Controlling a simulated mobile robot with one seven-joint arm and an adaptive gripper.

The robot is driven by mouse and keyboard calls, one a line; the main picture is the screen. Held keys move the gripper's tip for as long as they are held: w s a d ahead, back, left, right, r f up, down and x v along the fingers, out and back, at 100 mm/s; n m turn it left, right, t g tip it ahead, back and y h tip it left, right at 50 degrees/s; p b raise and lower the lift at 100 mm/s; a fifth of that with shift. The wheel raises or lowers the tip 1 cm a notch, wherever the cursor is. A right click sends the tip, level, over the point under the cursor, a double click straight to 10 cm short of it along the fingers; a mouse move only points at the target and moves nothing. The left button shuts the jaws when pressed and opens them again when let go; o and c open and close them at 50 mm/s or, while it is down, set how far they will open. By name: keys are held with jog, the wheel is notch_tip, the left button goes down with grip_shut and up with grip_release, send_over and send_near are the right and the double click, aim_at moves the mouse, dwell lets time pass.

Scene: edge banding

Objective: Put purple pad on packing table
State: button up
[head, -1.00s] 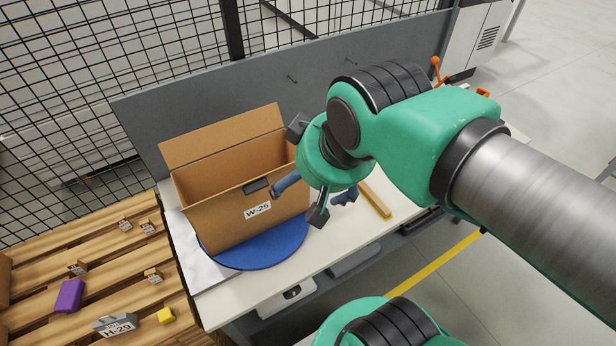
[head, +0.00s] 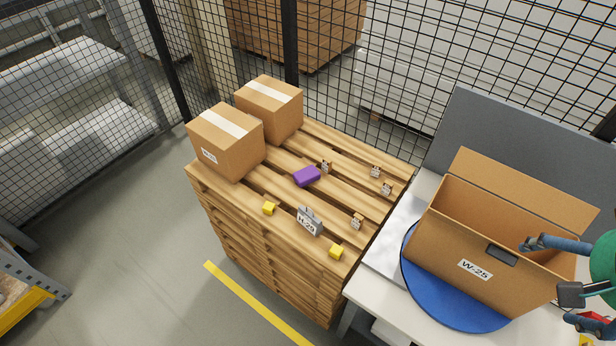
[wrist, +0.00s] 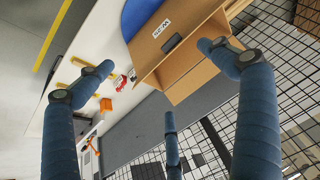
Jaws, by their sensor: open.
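The purple pad (head: 307,176) lies on the slatted top of the wooden pallet stack (head: 282,262), left of the packing table. The packing table (head: 368,294) has a light top with a blue round turntable (head: 456,309) and an open cardboard box (head: 470,246) marked W-25 on it. My gripper (head: 549,270) is at the right edge of the head view, in front of the box and well away from the pad. In the wrist view my gripper (wrist: 156,62) has its blue fingers spread and empty, with the box beyond them.
Two closed cartons (head: 226,141) (head: 269,108) stand at the back left of the pallet stack. A wire mesh fence (head: 400,70) runs behind.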

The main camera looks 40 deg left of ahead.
jog(key=w+a+f+m+g, duration=0.2)
jog(key=w+a, duration=2)
jog(key=w, duration=0.1)
jog(key=w+a+f+g, duration=0.1)
jog(key=w+a+f, duration=0.35)
jog(key=a, duration=0.45)
jog(key=w+a+f+g, duration=0.1)
jog(key=w+a+f, duration=0.3)
jog(key=a, duration=0.5)
jog(key=m+g, duration=0.1)
jog(key=m, duration=0.1)
send_over(308, 176)
notch_tip(308, 176, down, 27)
jog(key=shift+f, duration=4.35)
